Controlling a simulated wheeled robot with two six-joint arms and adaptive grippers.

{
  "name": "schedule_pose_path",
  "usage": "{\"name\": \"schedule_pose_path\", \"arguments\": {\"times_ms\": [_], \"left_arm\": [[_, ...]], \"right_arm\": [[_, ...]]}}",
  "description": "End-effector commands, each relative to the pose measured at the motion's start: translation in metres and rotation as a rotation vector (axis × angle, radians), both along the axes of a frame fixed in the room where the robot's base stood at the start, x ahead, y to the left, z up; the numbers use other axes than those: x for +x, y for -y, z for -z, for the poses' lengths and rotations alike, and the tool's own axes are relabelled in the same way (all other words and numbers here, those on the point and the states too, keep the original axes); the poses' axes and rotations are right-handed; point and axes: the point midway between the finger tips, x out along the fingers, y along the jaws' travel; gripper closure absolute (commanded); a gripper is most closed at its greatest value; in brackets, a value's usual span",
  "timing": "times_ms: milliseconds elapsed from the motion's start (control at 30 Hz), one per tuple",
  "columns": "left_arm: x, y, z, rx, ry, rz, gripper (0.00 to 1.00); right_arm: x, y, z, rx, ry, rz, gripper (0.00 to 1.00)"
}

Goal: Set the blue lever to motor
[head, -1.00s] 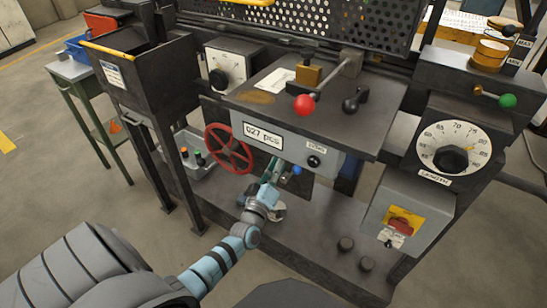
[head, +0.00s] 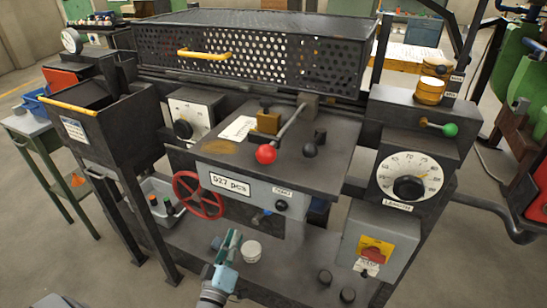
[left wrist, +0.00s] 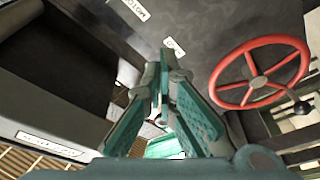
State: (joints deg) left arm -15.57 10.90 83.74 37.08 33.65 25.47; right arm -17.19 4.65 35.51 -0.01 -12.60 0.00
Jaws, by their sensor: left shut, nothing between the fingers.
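The blue lever (head: 262,216) shows as a small blue end under the front edge of the grey panel (head: 235,190), just left of and below a black knob. Its exact setting is too small to read. My left gripper (head: 230,241), with teal fingers, is shut and empty, below and left of the lever and apart from it. In the left wrist view the fingers (left wrist: 165,85) come together under the machine. A label that seems to read MOTOR (left wrist: 133,9) and a second white label (left wrist: 173,47) show beyond them. I cannot make out the lever there. My right gripper is not in view.
The red handwheel (head: 199,194) is left of the lever; it also shows in the left wrist view (left wrist: 258,73). A red-knobbed lever (head: 266,154) stands on the top plate. A pale round pot (head: 251,251) is beside my gripper. The lower shelf's middle is mostly clear.

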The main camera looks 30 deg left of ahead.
Motion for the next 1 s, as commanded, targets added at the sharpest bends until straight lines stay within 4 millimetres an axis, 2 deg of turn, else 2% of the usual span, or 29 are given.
{"name": "schedule_pose_path", "arguments": {"times_ms": [133,200,267,367,400,467,500,567,600,700,800,867,1000], "left_arm": [[0.0,0.0,0.0,0.005,-0.002,0.0,1.0],[0.002,0.004,0.008,0.045,-0.05,0.014,1.0],[0.002,0.011,0.031,0.11,-0.146,0.045,1.0],[-0.014,0.022,0.102,0.259,-0.409,0.123,1.0],[-0.031,0.026,0.137,0.327,-0.55,0.169,1.0],[-0.07,0.033,0.189,0.428,-0.776,0.255,1.0],[-0.104,0.036,0.22,0.489,-0.926,0.319,1.0],[-0.16,0.041,0.256,0.562,-1.137,0.422,1.0],[-0.2,0.044,0.272,0.6,-1.263,0.491,1.0],[-0.289,0.051,0.291,0.654,-1.511,0.645,1.0],[-0.348,0.059,0.287,0.658,-1.648,0.735,1.0],[-0.362,0.065,0.279,0.643,-1.67,0.752,1.0],[-0.362,0.067,0.28,0.638,-1.665,0.75,1.0]], "right_arm": [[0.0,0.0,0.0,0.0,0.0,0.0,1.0],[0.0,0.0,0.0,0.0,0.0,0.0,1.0],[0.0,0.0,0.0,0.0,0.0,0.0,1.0],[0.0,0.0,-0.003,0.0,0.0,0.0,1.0],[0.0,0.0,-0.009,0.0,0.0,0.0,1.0],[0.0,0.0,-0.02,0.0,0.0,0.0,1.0],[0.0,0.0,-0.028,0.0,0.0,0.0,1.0],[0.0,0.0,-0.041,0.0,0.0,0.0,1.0],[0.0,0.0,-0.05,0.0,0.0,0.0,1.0],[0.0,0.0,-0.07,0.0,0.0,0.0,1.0],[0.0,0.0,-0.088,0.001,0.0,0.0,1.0],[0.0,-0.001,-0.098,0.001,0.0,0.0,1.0],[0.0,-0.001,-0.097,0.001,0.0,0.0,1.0]]}}
